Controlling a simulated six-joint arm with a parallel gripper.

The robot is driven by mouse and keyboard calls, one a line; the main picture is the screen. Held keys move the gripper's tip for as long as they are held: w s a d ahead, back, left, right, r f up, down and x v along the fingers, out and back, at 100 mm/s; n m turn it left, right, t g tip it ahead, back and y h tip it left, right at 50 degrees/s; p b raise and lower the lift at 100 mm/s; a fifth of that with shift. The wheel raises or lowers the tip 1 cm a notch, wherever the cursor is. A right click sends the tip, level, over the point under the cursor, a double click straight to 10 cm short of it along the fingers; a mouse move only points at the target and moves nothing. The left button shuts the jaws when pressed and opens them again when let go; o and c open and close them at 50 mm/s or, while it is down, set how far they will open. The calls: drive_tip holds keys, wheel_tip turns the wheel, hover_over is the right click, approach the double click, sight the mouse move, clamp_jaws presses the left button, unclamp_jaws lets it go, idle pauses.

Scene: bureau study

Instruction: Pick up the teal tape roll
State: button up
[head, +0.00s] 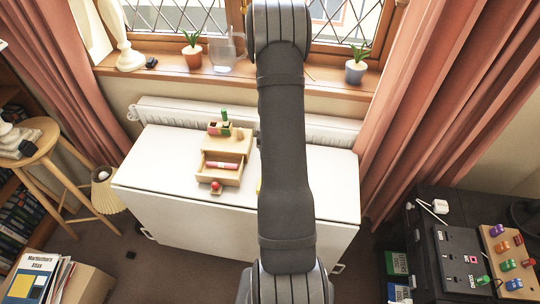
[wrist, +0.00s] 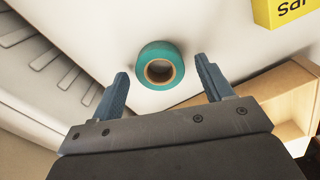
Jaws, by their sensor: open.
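The teal tape roll (wrist: 143,57) lies flat on the white table top (wrist: 200,30) in the wrist view, with its brown core facing up. My gripper (wrist: 161,83) is open and empty. Its two blue-grey fingers point toward the roll, which shows just ahead of and between the fingertips. I cannot tell the height of the fingers above the table. In the head view my own arm covers the middle of the table (head: 170,170), and neither the tape roll nor my gripper shows there.
A yellow box (wrist: 285,10) stands near the roll. A wooden drawer box (head: 220,155), with its drawer open on a red item, sits on the table; its edge shows beside the right finger. A white radiator (head: 185,113) runs behind the table.

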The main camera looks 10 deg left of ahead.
drive_tip(key=shift+f, duration=0.25)
drive_tip(key=c, duration=1)
drive_tip(key=shift+r, duration=0.1)
